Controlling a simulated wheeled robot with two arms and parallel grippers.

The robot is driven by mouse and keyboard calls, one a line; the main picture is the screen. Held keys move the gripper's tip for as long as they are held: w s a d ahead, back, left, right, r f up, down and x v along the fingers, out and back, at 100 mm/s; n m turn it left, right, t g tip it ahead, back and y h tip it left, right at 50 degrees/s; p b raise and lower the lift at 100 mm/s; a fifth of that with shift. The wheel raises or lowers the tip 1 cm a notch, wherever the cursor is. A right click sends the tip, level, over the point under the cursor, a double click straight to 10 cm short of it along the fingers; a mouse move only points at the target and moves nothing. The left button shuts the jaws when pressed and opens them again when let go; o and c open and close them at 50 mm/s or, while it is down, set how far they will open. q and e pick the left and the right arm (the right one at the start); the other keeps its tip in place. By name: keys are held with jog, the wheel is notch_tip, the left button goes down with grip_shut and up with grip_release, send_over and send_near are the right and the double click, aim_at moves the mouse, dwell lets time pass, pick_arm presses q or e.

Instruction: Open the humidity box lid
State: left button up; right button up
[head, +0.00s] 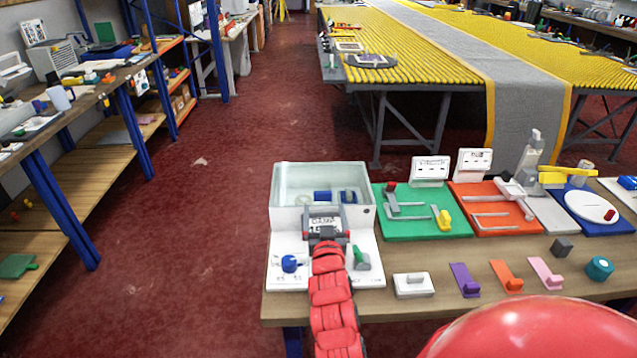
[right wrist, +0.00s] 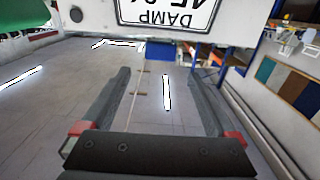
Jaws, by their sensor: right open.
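The humidity box (head: 282,214) is a white box with a pale, clear-looking upper part, at the left end of the near table in the head view. A blue roll shows inside it. I cannot tell the lid's edges apart from the box. A label with dark print is on its front, partly hidden by my gripper; in the right wrist view the label (right wrist: 180,12) reads upside down, "DAMP" and digits. My right gripper (head: 325,231) is at the box's front, by the label. In the right wrist view the gripper (right wrist: 160,75) has its fingers wide apart with nothing held between them.
A white base plate with a blue knob (head: 290,263) and a green-handled piece (head: 360,258) lies before the box. Green (head: 415,225) and orange (head: 495,222) boards stand to its right. Colored hooks and a white block (head: 413,285) lie along the table's front.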

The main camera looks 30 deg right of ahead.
jog(key=p, duration=0.2)
send_near(322, 185)
jog(key=w+d+r, duration=0.2)
jog(key=w, duration=0.1)
jog(key=w+r, duration=0.1)
jog(key=shift+w+d, duration=0.55)
jog(key=shift+w, duration=0.1)
jog(key=shift+c, duration=0.3)
grip_shut()
